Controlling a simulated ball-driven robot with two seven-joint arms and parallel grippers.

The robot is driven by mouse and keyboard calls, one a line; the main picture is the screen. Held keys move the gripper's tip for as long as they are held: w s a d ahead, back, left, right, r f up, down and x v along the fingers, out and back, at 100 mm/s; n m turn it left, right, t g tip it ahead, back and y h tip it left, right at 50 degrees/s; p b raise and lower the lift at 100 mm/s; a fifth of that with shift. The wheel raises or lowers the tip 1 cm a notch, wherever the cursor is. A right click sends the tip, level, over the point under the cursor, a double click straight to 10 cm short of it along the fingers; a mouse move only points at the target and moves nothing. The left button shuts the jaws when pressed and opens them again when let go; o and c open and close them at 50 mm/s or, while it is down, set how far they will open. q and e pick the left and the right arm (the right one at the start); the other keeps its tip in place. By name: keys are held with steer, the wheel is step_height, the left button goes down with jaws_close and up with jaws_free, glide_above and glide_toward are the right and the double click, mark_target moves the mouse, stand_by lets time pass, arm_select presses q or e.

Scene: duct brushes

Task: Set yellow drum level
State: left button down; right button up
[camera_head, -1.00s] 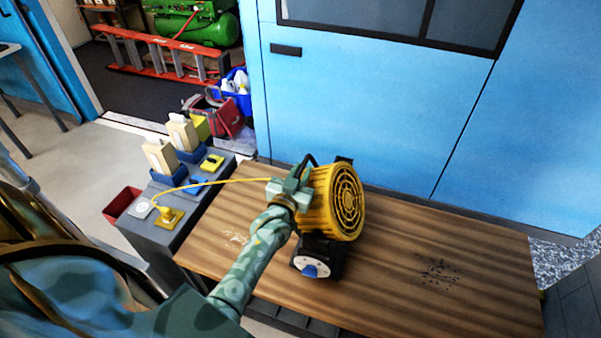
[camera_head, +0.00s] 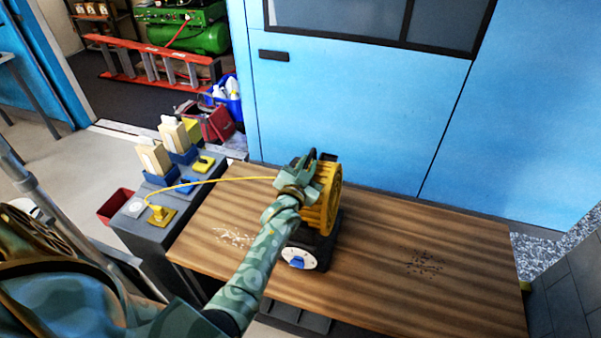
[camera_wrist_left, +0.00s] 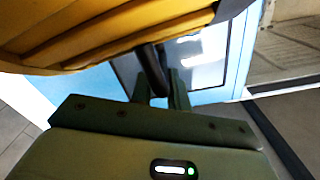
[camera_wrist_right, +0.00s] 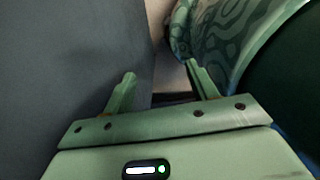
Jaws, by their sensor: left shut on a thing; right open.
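The yellow drum (camera_head: 328,203) is a ribbed blower housing on a black base (camera_head: 325,245) with a white dial and blue knob (camera_head: 298,261), on the wooden bench. Its round grille face points right and shows as a narrow sliver. My left gripper (camera_head: 305,168) is at the drum's top, partly covering it. In the left wrist view, its fingers (camera_wrist_left: 161,88) are shut on a dark handle (camera_wrist_left: 153,70) next to the yellow ribs (camera_wrist_left: 110,28). My right gripper (camera_wrist_right: 160,74) is open and empty in its wrist view; it does not show in the head view.
The wooden bench (camera_head: 390,285) is clear right of the drum except for dark specks (camera_head: 425,262); pale specks (camera_head: 233,237) lie left. A yellow cord (camera_head: 225,180) runs to a grey cabinet (camera_head: 150,232) with tissue boxes. Blue doors (camera_head: 350,110) stand behind.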

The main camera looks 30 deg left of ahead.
arm_select(q)
steer(key=shift+d, duration=0.4)
steer(key=shift+d+f, duration=0.1)
arm_select(e)
steer(key=shift+w+a, duration=0.2)
steer(key=shift+a, duration=0.55)
arm_select(q)
steer(key=c, duration=1.5)
jaws_free()
steer(key=shift+w, duration=0.1)
steer(key=shift+o, duration=0.2)
arm_select(e)
steer(key=shift+d, duration=0.35)
